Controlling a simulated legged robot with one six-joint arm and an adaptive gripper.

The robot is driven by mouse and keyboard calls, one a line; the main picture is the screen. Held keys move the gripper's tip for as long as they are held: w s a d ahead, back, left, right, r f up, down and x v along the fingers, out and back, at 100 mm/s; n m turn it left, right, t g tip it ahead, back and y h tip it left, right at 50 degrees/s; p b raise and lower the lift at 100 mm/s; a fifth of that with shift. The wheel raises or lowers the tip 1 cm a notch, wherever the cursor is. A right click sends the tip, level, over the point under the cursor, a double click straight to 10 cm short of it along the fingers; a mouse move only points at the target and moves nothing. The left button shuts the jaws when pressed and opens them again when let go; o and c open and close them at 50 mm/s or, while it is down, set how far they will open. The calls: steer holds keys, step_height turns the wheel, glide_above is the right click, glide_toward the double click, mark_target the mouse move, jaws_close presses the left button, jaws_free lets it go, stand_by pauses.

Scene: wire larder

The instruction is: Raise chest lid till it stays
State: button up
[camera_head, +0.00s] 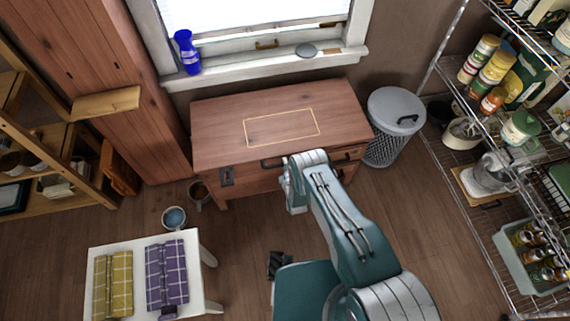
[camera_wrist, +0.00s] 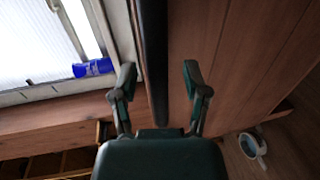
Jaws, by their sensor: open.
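The reddish-brown wooden chest (camera_head: 240,181) stands under the window. Its lid (camera_head: 220,125) lies down flat, with a pale inlaid rectangle on top. A dark handle piece (camera_head: 271,163) shows at the front edge, partly hidden by my arm. My gripper reaches the front of the chest, but its fingers are hidden in the head view. In the wrist view my gripper (camera_wrist: 159,70) is open, its fingers on either side of a dark band. I cannot tell whether this band is the lid's edge or its handle, nor whether a finger touches it.
A blue vase (camera_head: 187,52) stands on the windowsill (camera_head: 230,71). A mesh bin (camera_head: 385,148) is right of the chest, beside a loaded wire rack (camera_head: 484,232).

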steer(key=shift+w+a, duration=0.1)
steer(key=shift+w, duration=0.2)
jaws_close()
